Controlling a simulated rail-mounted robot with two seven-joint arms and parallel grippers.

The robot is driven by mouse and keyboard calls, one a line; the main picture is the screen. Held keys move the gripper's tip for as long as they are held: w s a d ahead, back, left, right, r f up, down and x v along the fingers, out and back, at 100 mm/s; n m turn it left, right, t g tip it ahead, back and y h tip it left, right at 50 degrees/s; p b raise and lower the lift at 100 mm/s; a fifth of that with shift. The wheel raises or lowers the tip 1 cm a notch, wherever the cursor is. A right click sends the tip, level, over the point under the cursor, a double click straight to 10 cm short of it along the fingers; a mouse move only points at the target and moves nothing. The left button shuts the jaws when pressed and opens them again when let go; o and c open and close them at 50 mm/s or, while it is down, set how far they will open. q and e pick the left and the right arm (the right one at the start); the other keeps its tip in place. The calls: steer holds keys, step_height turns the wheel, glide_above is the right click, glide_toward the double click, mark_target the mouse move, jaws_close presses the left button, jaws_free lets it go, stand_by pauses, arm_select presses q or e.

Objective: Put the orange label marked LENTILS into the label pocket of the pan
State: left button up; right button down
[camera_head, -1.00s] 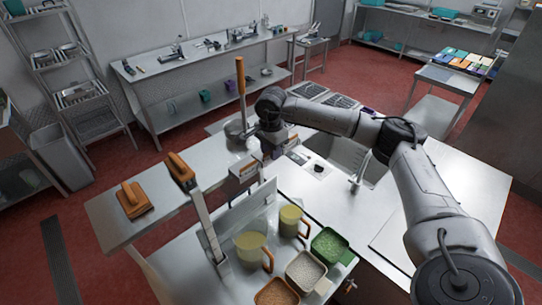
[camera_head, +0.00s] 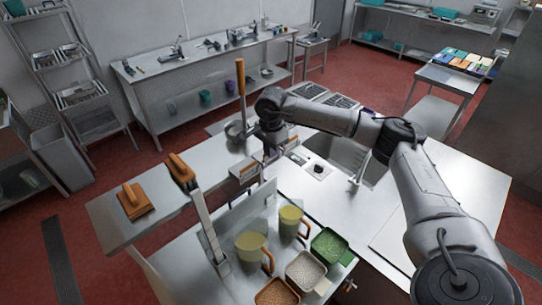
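My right arm reaches in from the right, and its gripper (camera_head: 271,157) points down over the inner edge of the steel counter. The gripper is small and dark, so I cannot tell whether its fingers are open or shut. Small orange-brown, label-like pieces (camera_head: 246,171) sit on a rack beside and below the gripper. Their lettering is too small to read, so I cannot single out the LENTILS label. Pans of food stand at the front: green (camera_head: 330,244), whitish (camera_head: 304,269) and orange-brown (camera_head: 276,292). No label pocket is clear on them. My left gripper is out of view.
Two yellowish jugs (camera_head: 251,246) with orange handles stand beside the pans. A brush with an orange block (camera_head: 133,201) lies on the left counter. An upright orange-handled tool (camera_head: 241,78) stands behind. The right counter (camera_head: 425,190) has clear room.

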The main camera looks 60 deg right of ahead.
steer(key=shift+r, duration=0.15)
steer(key=shift+r+p, duration=1)
steer(key=shift+r, duration=0.1)
steer(key=shift+r+p, duration=0.7)
steer(key=shift+r, duration=0.4)
